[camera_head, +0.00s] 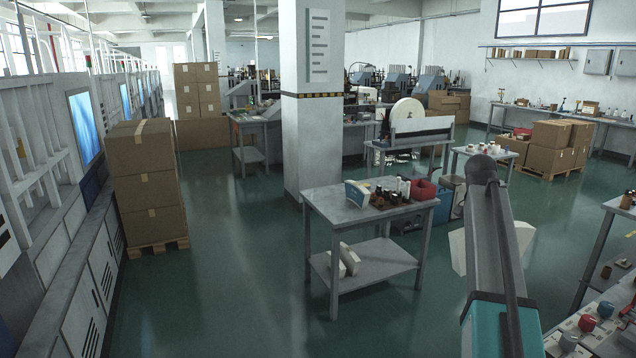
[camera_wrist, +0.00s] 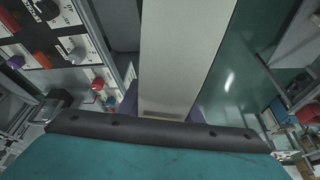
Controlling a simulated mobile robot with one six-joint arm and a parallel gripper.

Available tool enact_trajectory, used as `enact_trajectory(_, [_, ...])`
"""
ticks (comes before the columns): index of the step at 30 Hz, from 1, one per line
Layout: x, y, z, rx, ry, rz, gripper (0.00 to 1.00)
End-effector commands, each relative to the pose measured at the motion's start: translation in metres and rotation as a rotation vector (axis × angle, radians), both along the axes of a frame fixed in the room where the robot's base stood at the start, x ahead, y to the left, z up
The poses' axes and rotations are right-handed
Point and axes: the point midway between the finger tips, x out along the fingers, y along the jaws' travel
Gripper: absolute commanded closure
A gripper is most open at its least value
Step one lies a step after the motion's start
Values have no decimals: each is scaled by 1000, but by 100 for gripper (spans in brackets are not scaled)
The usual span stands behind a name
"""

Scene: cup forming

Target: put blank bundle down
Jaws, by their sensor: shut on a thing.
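The blank bundle (camera_wrist: 185,50) is a pale, flat-faced block that runs up the middle of the wrist view. My gripper (camera_wrist: 163,108) is shut on it, with a dark purplish finger at each side of its near end. In the head view the white bundle (camera_head: 458,250) shows on both sides of my arm at the right, and it appears to hang clear of the floor. My arm covers its middle and hides the gripper there. What lies directly under the bundle cannot be told.
A grey two-shelf table (camera_head: 330,209) holds a white-and-blue item, small bottles and a red object; white pieces (camera_head: 349,258) lie on its lower shelf. A control panel with coloured knobs (camera_head: 588,322) is close at lower right. Stacked cartons (camera_head: 150,190) stand left. Green floor (camera_head: 240,270) is open between.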

Motion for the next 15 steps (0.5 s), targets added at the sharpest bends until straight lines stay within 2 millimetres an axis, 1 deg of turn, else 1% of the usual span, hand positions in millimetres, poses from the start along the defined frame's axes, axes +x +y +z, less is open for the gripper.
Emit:
enact_trajectory(1, [2, 16, -2, -2, -2, 33, 100])
enact_trajectory(9, [17, 90, -17, -1, -3, 209, 100])
enact_trajectory(15, [21, 145, -29, -1, -2, 350, 100])
